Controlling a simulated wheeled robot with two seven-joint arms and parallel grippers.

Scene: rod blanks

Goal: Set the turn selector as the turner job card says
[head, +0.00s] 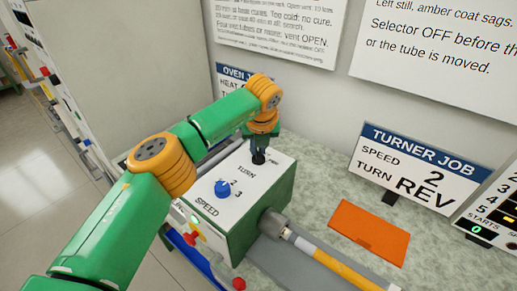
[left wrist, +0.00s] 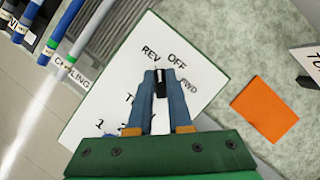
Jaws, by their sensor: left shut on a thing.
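The turner box (head: 262,218) is green with a white top panel. The turner job card (head: 418,168) reads SPEED 2, TURN REV. My left gripper (head: 258,156) comes down from above onto the turn selector. In the left wrist view its fingers are shut on the small black selector knob (left wrist: 161,88), among the labels REV, OFF and FWD. The fingers hide part of the knob, so I cannot tell its exact setting. The blue speed knob (head: 222,188) stands apart on the same panel, near the marks 2 and 3. My right gripper is not in view.
A chuck (head: 272,223) on the box's side holds a white and yellow rod (head: 345,270). An orange mat (head: 370,232) lies on the speckled bench, also in the left wrist view (left wrist: 265,106). The OVEN JOB card (head: 232,72) stands behind my arm. Wall posters hang above.

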